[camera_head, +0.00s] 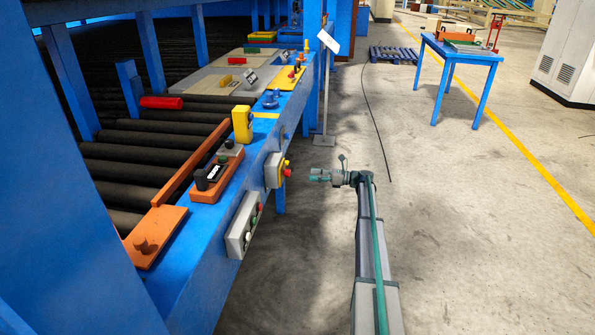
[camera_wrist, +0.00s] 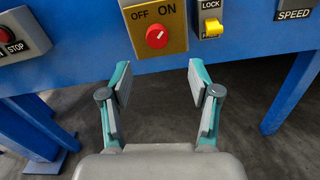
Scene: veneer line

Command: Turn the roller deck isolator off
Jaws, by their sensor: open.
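The isolator is a box with a brass-coloured plate (camera_wrist: 176,42) marked OFF on the left and ON on the right. Its round red knob (camera_wrist: 157,37) has a small pale mark, which seems to lean right toward ON. In the head view the isolator box (camera_head: 274,170) is on the side of the blue roller deck, its red knob (camera_head: 288,172) facing right. My gripper (camera_head: 316,175) is a short gap to the right of the knob. In the wrist view my gripper (camera_wrist: 158,76) is open and empty, its fingers on either side below the knob, not touching it.
A STOP box (camera_wrist: 24,34) is left of the isolator; a yellow LOCK switch (camera_wrist: 213,24) and a SPEED plate (camera_wrist: 294,14) are right. A grey button box (camera_head: 242,224) is nearby. A blue table (camera_head: 459,51) stands at the back right. The floor beside my arm is clear.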

